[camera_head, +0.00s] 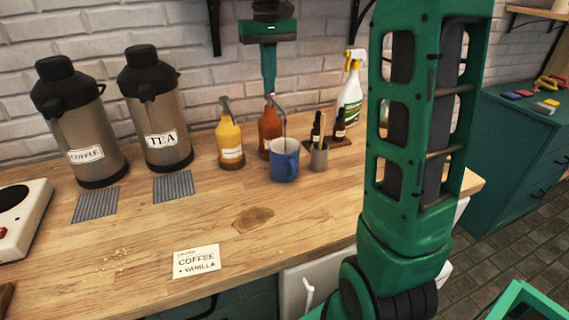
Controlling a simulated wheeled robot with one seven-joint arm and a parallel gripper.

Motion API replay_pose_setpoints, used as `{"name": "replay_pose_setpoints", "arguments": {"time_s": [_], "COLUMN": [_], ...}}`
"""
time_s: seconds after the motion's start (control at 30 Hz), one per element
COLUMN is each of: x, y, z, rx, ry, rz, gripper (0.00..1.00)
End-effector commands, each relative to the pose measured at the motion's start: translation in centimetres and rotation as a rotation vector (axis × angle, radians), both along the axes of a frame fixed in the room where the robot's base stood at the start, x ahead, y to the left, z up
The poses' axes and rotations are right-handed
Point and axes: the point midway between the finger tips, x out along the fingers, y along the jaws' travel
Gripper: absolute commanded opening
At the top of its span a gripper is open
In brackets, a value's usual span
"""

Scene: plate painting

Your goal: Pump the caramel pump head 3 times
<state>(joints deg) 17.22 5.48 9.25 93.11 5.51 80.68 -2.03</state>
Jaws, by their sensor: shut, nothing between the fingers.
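A brown-orange bottle (269,125), which looks like the caramel one, stands upright at the back of the wooden counter. Its label is mostly hidden behind a blue mug (284,165) in front of it. Its pump head (281,104) has a thin spout that bends down toward the mug. My gripper (269,91) points straight down, shut and empty, with its tips right at the top of this pump head. I cannot tell whether they touch. A yellow pump bottle (229,143) stands to the left; its label is too small to read.
Two flasks marked COFFEE (82,125) and TEA (157,110) stand at the left. A metal cup (319,158), small dark bottles and a spray bottle (350,92) stand to the right. An order card (196,261) and a brown stain (253,219) lie in front.

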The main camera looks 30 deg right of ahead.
Motion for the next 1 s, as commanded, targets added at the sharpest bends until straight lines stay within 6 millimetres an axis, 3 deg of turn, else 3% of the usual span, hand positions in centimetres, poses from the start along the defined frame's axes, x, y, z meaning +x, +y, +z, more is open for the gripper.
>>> {"name": "replay_pose_setpoints", "arguments": {"time_s": [0.53,1.0], "x": [-0.1,0.0], "y": [0.0,0.0], "z": [-0.9,1.2], "rx": [0.001,0.0], "ry": [0.004,0.002], "rz": [-0.001,-0.001], "gripper": [0.0,0.0]}}
